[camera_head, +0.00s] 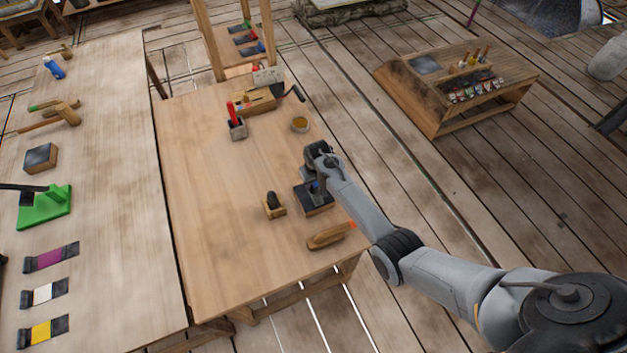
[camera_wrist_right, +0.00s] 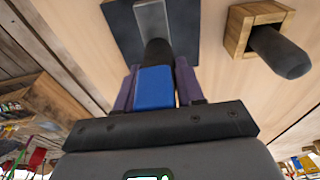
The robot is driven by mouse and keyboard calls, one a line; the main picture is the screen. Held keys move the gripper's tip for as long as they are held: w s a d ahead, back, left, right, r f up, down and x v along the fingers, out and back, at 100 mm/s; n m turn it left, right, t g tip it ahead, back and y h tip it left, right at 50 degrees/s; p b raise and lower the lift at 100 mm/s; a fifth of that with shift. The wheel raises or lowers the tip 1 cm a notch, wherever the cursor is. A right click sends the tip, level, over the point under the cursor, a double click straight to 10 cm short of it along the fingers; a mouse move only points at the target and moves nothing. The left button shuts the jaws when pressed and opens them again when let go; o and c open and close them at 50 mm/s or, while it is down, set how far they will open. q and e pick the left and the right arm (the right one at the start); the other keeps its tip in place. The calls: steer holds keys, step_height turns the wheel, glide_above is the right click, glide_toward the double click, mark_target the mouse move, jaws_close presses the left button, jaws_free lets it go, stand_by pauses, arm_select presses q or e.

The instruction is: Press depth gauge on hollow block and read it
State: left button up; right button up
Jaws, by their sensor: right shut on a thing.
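My right gripper (camera_head: 314,181) is over the small work table and points down at a dark-topped block (camera_head: 318,201) near its right edge. It is shut on a blue-handled tool (camera_wrist_right: 153,88) with a black neck and a grey flat end; I cannot tell for sure that this is the depth gauge. In the wrist view the grey end lies over the dark square top (camera_wrist_right: 121,32); whether it touches is unclear. Left of it stands a wooden box-like block (camera_head: 275,212) with a dark rounded peg; it also shows in the wrist view (camera_wrist_right: 236,30). My left gripper is out of view.
A wooden-handled tool (camera_head: 327,238) lies near the front edge. A red-handled tool in a grey block (camera_head: 237,130), a small round pot (camera_head: 300,125) and a wooden plane-like tool (camera_head: 258,101) stand farther back. The table's left middle is clear. A longer bench (camera_head: 110,150) adjoins at left.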

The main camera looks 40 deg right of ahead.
steer(key=shift+f, duration=0.15)
steer(key=o, duration=1.3)
steer(key=shift+c, duration=0.2)
